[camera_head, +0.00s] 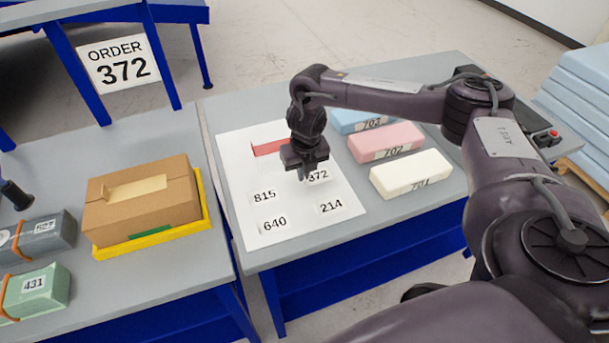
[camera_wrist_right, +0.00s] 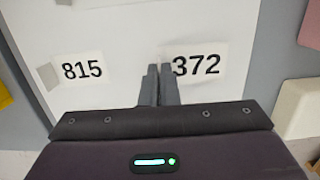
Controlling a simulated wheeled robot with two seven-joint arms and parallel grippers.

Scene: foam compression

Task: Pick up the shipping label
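The shipping label marked 372 (camera_head: 318,177) is at the right of the upper row on a white sheet (camera_head: 240,182). It matches the order sign. My right gripper (camera_head: 306,176) points down at the label's left end. In the right wrist view, the label (camera_wrist_right: 196,65) reaches the fingers (camera_wrist_right: 160,68), which are closed together at its left edge. The fingers hide that edge, and any lift off the sheet is too small to tell. My left gripper is not clearly in view.
Labels 815 (camera_head: 264,196), 640 (camera_head: 274,223) and 214 (camera_head: 331,206) lie nearby. Blue, pink (camera_head: 385,141) and white (camera_head: 411,174) foam blocks stand to the right. A cardboard box (camera_head: 140,203) sits in a yellow tray (camera_head: 207,215) on the left table. A dark object (camera_head: 16,195) is cut off at the left edge.

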